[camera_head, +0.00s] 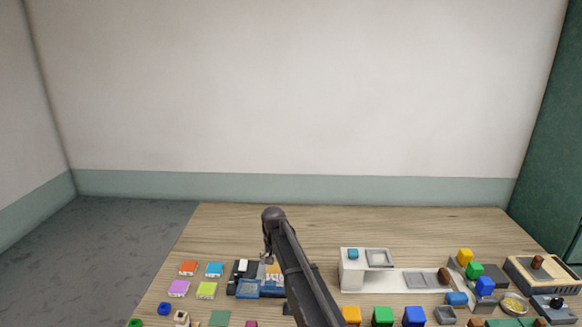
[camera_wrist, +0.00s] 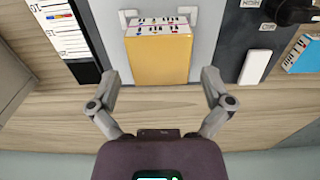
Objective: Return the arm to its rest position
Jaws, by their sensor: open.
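My dark arm (camera_head: 297,270) rises from the bottom edge in the head view and bends at its top, above the table. In the wrist view my gripper (camera_wrist: 159,76) is open, its two grey fingers spread apart. A yellow-orange box (camera_wrist: 158,58) with a marked white top edge lies ahead, between the finger lines. Nothing shows held in the fingers. In the head view the gripper itself is mostly hidden or too small to make out, close to the dark grey-and-blue set of items (camera_head: 246,288).
The wooden table (camera_head: 420,228) is clear along its back. Coloured blocks and tiles, such as a purple one (camera_head: 179,288), lie at the left. A white stand (camera_head: 352,275), coloured cubes and a wooden-topped box (camera_head: 540,270) fill the right. A wall stands behind.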

